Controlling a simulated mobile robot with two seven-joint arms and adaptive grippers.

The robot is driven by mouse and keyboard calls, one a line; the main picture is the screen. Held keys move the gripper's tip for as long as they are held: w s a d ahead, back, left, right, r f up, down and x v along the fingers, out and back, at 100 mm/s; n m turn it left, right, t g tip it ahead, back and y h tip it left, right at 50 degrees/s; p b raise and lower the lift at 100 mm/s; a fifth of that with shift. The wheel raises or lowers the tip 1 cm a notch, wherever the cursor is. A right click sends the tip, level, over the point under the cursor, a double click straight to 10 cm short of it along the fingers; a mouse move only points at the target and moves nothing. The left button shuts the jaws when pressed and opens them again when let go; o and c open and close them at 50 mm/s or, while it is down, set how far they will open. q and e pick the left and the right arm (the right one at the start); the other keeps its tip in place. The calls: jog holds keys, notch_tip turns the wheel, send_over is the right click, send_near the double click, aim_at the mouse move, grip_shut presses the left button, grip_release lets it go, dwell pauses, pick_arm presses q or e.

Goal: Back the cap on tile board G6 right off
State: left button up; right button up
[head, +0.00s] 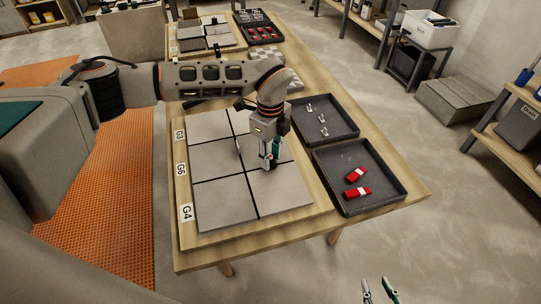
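The tile board (230,228) lies on the table with several grey tiles in two columns and three labelled rows. The G6 label (181,169) is on its left edge, beside the middle row. My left gripper (269,162) points down over the right tile of that row, close to the surface. Its fingers overlap from this angle, so I cannot see whether they grip anything. I cannot make out a cap on G6; the gripper hides that spot. My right gripper (380,291) is at the bottom edge, with its two fingertips apart and nothing between them.
A dark tray (392,196) at the right holds two red-and-white pieces (357,184). Another dark tray (345,136) behind it holds several small pale clips (322,118). More boards and a black case (262,28) stand at the far end. My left arm crosses above the table.

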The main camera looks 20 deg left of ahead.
pick_arm(q)
jog(key=shift+o, duration=0.2)
notch_tip(320, 180, up, 12)
dwell(0.7)
dwell(0.3)
